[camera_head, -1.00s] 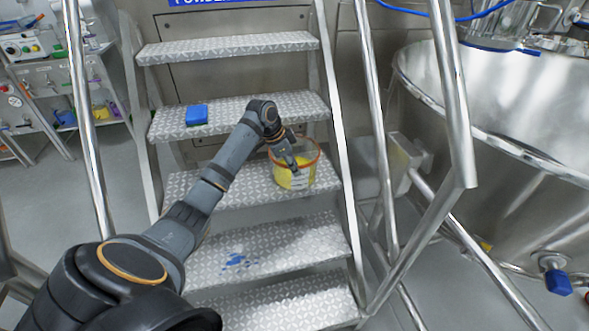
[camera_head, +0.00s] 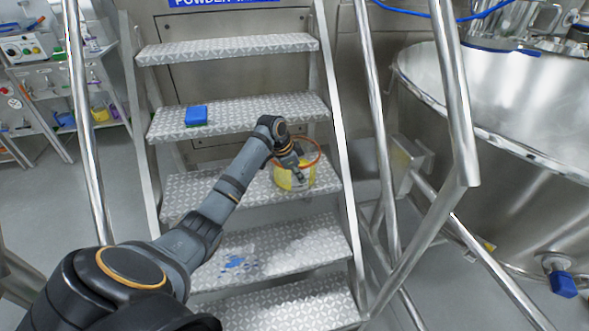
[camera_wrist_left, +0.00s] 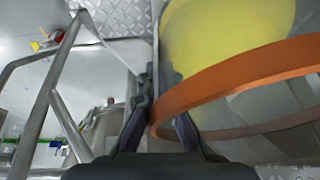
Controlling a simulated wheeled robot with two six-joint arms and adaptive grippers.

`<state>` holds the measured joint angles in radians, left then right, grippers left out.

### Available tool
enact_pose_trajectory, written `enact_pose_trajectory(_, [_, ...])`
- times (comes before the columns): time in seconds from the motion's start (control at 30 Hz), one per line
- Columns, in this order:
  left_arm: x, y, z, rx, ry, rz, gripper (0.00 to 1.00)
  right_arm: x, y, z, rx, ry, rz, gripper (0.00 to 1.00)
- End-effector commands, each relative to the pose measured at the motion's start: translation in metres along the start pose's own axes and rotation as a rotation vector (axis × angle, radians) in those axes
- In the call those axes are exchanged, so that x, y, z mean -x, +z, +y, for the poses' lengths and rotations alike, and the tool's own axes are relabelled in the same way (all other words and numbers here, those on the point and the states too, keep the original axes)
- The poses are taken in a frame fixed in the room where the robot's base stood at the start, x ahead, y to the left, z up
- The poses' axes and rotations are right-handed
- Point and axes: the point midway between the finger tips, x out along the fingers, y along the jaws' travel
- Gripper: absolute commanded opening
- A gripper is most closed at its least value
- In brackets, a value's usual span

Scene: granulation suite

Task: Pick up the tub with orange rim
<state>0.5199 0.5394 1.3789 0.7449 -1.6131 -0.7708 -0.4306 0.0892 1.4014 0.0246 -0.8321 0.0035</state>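The tub with orange rim (camera_head: 283,179) stands upright on a stair tread, with something yellow in or on its clear wall. Its orange rim shows large and close in the left wrist view (camera_wrist_left: 240,79). My left gripper (camera_head: 300,175) reaches down at the tub's rim, partly covering it. In the left wrist view, my left fingers (camera_wrist_left: 160,95) lie at the rim's left edge, one outside the wall and one seemingly behind it. The gap between them is narrow; whether they press on the wall is not clear. My right gripper is not in view.
A blue block (camera_head: 196,115) lies on the tread above. Blue marks (camera_head: 236,262) spot a lower tread. Metal handrails (camera_head: 455,90) flank the stairs. A large steel vessel (camera_head: 520,170) stands at right, a shelf rack (camera_head: 60,85) at left.

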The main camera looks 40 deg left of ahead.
Motion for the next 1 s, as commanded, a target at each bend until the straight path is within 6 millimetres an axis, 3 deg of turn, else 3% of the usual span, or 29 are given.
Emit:
enact_pose_trajectory(0.63, [0.006, -0.003, -0.001, -0.001, -0.002, 0.002, 0.00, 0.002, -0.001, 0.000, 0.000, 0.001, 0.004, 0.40])
enact_pose_trajectory(0.83, [0.034, -0.015, -0.003, -0.002, -0.005, 0.004, 0.00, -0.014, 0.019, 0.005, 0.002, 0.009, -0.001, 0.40])
enact_pose_trajectory(1.0, [0.065, -0.030, 0.025, -0.006, -0.003, 0.004, 0.00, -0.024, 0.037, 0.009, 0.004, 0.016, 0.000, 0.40])
